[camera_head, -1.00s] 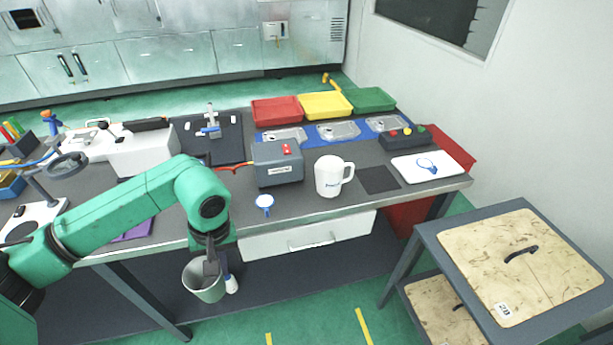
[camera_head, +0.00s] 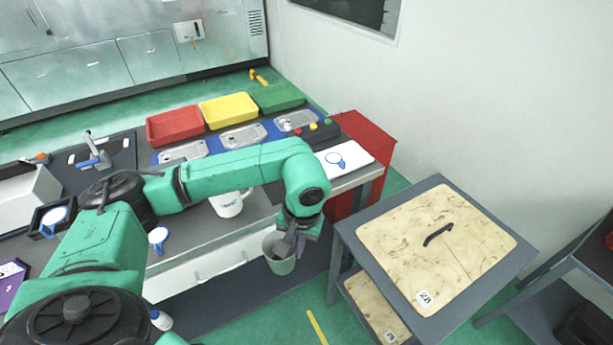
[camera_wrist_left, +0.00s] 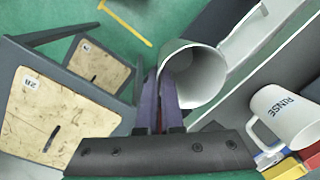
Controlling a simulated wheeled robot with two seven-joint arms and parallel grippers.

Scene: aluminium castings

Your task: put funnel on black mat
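My left gripper (camera_head: 290,236) is shut on the wall of a light grey, wide-mouthed vessel (camera_head: 279,262), which appears to be the funnel; no spout shows. It hangs off the bench's front edge, mouth up. In the left wrist view, the two dark fingers (camera_wrist_left: 167,100) grip its rim, and its open mouth (camera_wrist_left: 196,68) shows. My right gripper is not in view.
The white mug (camera_head: 228,204) stands beside the mat; it reads RINSE in the wrist view (camera_wrist_left: 286,112). A white plate (camera_head: 358,154) lies right of the mat. Red (camera_head: 174,125), yellow and green trays stand behind. A wood-topped cart (camera_head: 440,245) stands at the right.

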